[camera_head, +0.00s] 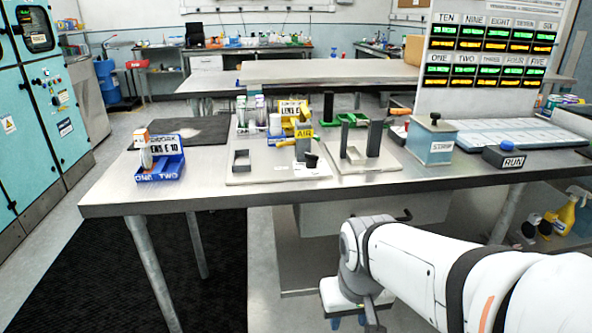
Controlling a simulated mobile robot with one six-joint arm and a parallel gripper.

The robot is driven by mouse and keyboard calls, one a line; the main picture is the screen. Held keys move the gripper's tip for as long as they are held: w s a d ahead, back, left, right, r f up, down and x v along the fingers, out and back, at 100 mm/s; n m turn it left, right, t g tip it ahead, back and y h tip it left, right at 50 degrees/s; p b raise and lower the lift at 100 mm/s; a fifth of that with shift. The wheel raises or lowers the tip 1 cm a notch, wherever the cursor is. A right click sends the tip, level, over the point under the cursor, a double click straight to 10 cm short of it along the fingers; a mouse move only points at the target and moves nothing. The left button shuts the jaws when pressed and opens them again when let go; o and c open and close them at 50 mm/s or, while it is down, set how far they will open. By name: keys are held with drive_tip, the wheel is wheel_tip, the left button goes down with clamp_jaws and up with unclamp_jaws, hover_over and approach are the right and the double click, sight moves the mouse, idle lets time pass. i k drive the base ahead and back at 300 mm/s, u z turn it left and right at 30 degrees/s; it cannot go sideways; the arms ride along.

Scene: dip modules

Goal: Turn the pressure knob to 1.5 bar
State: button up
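A module with a yellow label reading AIR (304,131) stands on the light base plate near the middle of the bench. A small black knob-like part (311,160) sits at its lower front right. Its pointer and any bar scale are too small to read, and I cannot tell for sure that it is the pressure knob. My gripper (349,320) hangs low in front of the bench, below the bench-top edge and well apart from the AIR module. Small blue parts show at its lower end, but the finger opening is unclear.
The metal bench (400,185) holds a blue ONE/TWO rack (160,172) at left, a grey upright fixture (374,138), a STAIN box (431,143) and a RUN box (505,157) with a blue button. A display board (490,50) stands behind. Bare bench runs along the front edge.

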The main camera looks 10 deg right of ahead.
sight(311, 162)
drive_tip(key=z, duration=1.7)
drive_tip(key=k, duration=1.35)
drive_tip(key=u, duration=1)
drive_tip(key=i, duration=1)
drive_tip(key=u, duration=0.1)
